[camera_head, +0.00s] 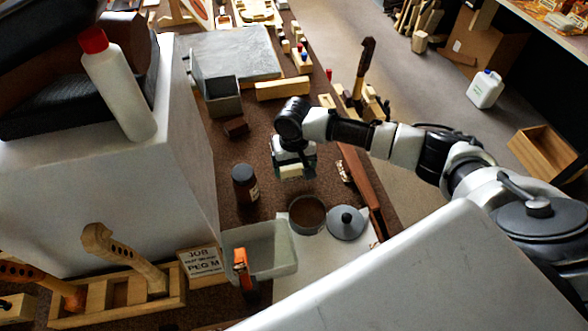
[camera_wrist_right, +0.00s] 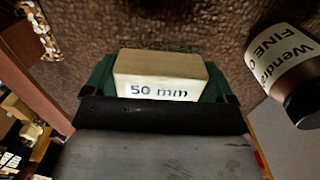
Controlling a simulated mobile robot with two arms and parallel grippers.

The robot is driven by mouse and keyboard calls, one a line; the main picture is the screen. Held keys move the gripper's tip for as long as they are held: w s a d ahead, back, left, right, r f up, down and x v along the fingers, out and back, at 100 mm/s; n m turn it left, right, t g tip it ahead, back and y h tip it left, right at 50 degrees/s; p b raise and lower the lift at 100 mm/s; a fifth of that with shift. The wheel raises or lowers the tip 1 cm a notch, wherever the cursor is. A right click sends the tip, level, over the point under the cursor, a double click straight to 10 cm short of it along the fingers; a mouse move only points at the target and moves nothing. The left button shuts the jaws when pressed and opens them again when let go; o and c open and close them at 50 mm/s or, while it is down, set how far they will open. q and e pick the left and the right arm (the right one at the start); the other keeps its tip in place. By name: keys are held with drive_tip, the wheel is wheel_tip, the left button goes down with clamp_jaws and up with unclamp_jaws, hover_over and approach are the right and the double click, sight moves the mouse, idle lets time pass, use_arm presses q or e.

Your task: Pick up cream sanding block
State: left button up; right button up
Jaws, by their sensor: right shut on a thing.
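The cream sanding block (camera_wrist_right: 158,66), marked "50 mm", sits between the green-lined fingers of my right gripper (camera_wrist_right: 160,84) in the right wrist view. The fingers are shut on its two ends and its labelled face is toward the camera. In the head view, my right gripper (camera_head: 294,172) points down over the brown bench, with a cream side of the block (camera_head: 290,170) showing at its tip. I cannot tell whether the block touches the bench. My left gripper is not in view.
A dark labelled jar (camera_head: 245,184) stands left of the gripper; it also shows in the wrist view (camera_wrist_right: 298,80). A round brown pot (camera_head: 307,213), a grey lid (camera_head: 346,223) and a translucent tub (camera_head: 262,245) are nearer. A small dark brown block (camera_head: 236,127) lies farther back.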

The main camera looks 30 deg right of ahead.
wheel_tip(320, 180, up, 2)
drive_tip(key=shift+d+r, duration=0.1)
drive_tip(key=s+d+r, duration=0.5)
drive_tip(key=s+r, duration=0.1)
drive_tip(key=s, duration=0.4)
drive_tip(key=shift+s+d+r, duration=0.15)
drive_tip(key=shift+d+r, duration=0.05)
drive_tip(key=shift+r, duration=0.05)
